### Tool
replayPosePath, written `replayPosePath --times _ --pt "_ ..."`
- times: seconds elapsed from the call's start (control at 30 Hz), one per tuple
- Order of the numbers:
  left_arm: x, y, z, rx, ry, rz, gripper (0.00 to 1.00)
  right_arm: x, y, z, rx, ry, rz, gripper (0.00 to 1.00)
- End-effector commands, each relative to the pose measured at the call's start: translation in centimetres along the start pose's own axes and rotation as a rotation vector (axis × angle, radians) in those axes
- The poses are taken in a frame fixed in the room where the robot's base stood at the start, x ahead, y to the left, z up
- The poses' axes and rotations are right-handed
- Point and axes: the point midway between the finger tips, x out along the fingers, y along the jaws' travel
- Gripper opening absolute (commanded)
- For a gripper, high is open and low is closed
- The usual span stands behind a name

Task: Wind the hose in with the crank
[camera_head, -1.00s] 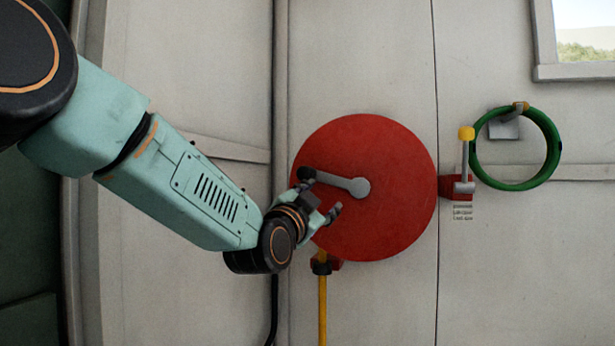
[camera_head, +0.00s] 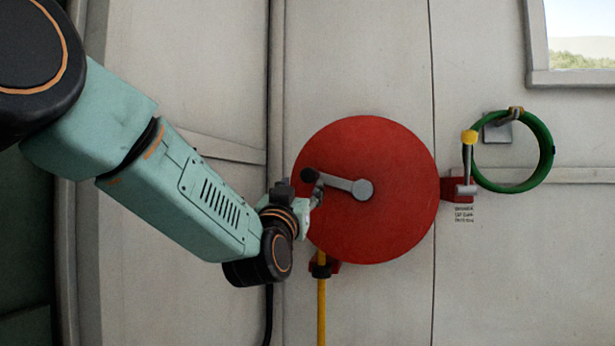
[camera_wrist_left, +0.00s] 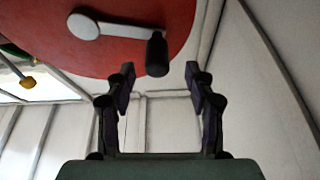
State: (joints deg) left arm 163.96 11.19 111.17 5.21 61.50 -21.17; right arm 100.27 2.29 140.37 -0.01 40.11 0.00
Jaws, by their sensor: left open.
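The red hose reel (camera_head: 385,225) is a round disc on the pale wall in the head view. Its grey crank arm (camera_head: 345,184) points left from the hub and ends in a black handle (camera_head: 310,175) at the disc's left edge. The yellow hose (camera_head: 322,310) hangs straight down below the reel. My left gripper (camera_head: 317,195) is at the disc's left edge, close to the handle. In the left wrist view, the gripper (camera_wrist_left: 160,85) is open with its fingers apart, and the black handle (camera_wrist_left: 157,55) is beyond and between the tips. My right gripper is not in view.
A lever with a yellow knob (camera_head: 469,137) sits on a red bracket right of the reel. A green hose coil (camera_head: 546,150) hangs on a wall hook farther right. A window (camera_head: 580,45) is at top right. The wall below the coil is clear.

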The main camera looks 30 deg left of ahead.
Motion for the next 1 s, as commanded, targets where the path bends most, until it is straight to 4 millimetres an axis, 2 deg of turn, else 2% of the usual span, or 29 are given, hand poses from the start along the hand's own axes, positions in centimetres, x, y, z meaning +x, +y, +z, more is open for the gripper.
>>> replayPosePath --times 0.3,0.5,0.9,1.0 --pt "4.6 0.0 -0.1 0.004 -0.001 0.002 0.54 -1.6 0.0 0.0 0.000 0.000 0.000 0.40" --pt "6.7 -0.1 -0.1 0.003 0.000 0.004 0.54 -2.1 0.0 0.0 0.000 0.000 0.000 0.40" --pt "7.3 -0.1 0.1 0.003 -0.001 0.004 0.54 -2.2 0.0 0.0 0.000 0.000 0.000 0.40" --pt "7.3 -0.1 0.1 0.003 -0.001 0.004 0.47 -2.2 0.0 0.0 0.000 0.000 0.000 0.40"
